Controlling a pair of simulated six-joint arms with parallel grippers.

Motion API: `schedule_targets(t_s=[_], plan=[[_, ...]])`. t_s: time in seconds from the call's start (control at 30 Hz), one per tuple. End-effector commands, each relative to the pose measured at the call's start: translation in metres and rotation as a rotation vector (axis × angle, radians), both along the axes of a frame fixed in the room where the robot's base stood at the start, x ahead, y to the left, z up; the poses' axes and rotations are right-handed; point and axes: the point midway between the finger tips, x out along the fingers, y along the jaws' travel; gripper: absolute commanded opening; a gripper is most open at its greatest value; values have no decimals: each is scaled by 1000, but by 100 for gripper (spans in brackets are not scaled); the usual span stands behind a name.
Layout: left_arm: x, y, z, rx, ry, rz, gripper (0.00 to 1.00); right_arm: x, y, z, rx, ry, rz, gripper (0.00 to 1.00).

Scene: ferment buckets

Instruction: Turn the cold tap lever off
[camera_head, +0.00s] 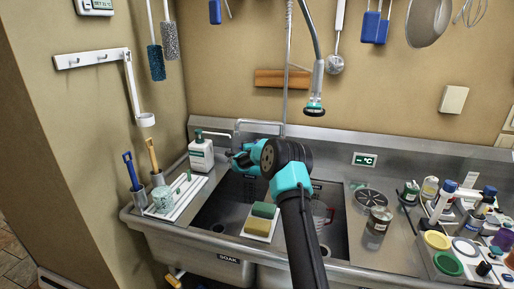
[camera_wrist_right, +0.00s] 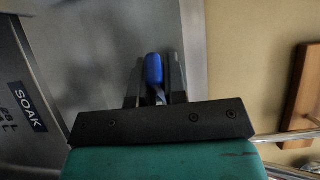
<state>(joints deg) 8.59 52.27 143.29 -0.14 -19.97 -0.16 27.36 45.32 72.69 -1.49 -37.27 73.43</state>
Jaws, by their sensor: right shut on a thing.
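My right gripper (camera_head: 236,160) reaches over the left sink basin to the tap area at the back of the sink. In the right wrist view its two dark fingers (camera_wrist_right: 156,82) are shut on the blue cold tap lever (camera_wrist_right: 153,68), which stands between them. In the head view the lever is hidden behind the gripper. The metal tap spout (camera_head: 258,122) rises just behind the gripper. My left gripper is not in view.
A soap bottle (camera_head: 201,153) stands on the left ledge. Sponges (camera_head: 261,218) lie below my right arm. The hanging spray head (camera_head: 315,105) is behind and right of the arm. Several bottles and cups crowd the right counter. The sink front bears a SOAK label (camera_head: 228,258).

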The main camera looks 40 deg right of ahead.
Motion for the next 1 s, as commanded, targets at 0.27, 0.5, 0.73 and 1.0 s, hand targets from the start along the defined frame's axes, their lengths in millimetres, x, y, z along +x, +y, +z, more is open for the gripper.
schedule_targets(t_s=[0.27,0.5,0.73,1.0], plan=[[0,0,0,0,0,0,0,-1,-2,0,0,0,-3,16],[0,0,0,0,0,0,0,-1,-1,0,0,0,-3,38],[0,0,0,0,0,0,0,-1,-1,0,0,0,-3,38],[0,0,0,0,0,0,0,-11,4,0,0,1,-3,38]])
